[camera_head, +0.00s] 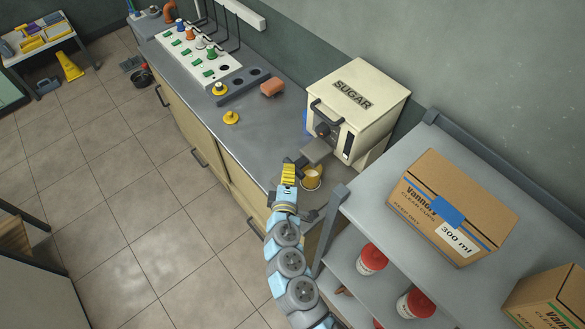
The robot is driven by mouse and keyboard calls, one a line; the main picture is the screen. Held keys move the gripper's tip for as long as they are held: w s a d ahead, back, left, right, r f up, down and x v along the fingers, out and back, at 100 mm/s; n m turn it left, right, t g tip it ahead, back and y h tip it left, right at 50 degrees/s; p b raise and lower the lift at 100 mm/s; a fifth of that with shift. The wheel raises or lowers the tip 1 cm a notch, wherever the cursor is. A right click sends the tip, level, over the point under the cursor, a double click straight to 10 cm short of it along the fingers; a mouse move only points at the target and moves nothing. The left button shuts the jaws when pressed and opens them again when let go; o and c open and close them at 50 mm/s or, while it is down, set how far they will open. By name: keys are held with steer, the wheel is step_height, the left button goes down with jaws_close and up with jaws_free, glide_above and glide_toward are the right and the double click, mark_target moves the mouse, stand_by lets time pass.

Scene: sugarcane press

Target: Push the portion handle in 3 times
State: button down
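A cream dispenser box marked SUGAR (372,95) stands on the counter against the wall. A dark curved handle (325,113) is on its front near the top, with a dark round knob (322,131) below it. A grey plate-like part (316,151) sticks out under the knob. I cannot tell which of these is the portion handle. My gripper (294,162) is in front of the dispenser, close to the grey part; contact is unclear. Its fingers are small and partly hidden, so its opening does not show. A yellow cup (312,179) stands just right of my gripper, below the grey part.
A grey shelf unit (372,190) with a cardboard box (450,205) and red-and-white containers stands close on the right. A brown block (272,87), a dark rack (243,87) and a yellow item (231,117) are on the counter (262,125). The counter left of the dispenser is partly clear.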

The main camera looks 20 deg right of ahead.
steer(key=a+b+v, duration=0.1)
steer(key=v, duration=1)
steer(key=shift+a+b, duration=0.2)
steer(key=shift+b, duration=0.1)
steer(key=shift+w+a, duration=0.1)
stand_by(0.5)
